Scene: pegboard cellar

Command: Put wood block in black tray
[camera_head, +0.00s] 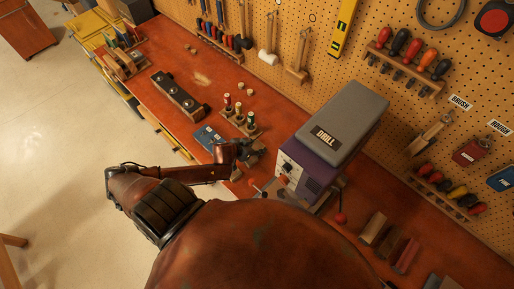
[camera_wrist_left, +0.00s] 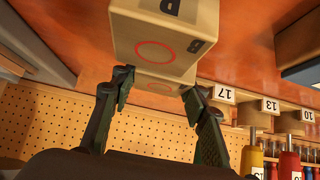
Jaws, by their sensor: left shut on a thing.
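My left gripper (camera_head: 256,154) reaches over the red-brown bench, just left of the drill machine. In the left wrist view, the left gripper (camera_wrist_left: 160,100) has a finger on each side of a pale block (camera_wrist_left: 152,42) and is shut on it. The block has black letters and a red ring on its faces; I take it for the wood block. It is too small and covered to make out in the head view. I cannot clearly identify a black tray; a flat dark blue item (camera_head: 207,137) lies left of the gripper. My right gripper is not in view.
The grey and purple drill machine (camera_head: 335,140) stands close right of the gripper. A rack with coloured spools (camera_head: 240,120) and a long dark holder (camera_head: 179,95) stand behind it. Tools hang on the pegboard (camera_head: 300,30). Small blocks (camera_head: 390,242) lie at the right.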

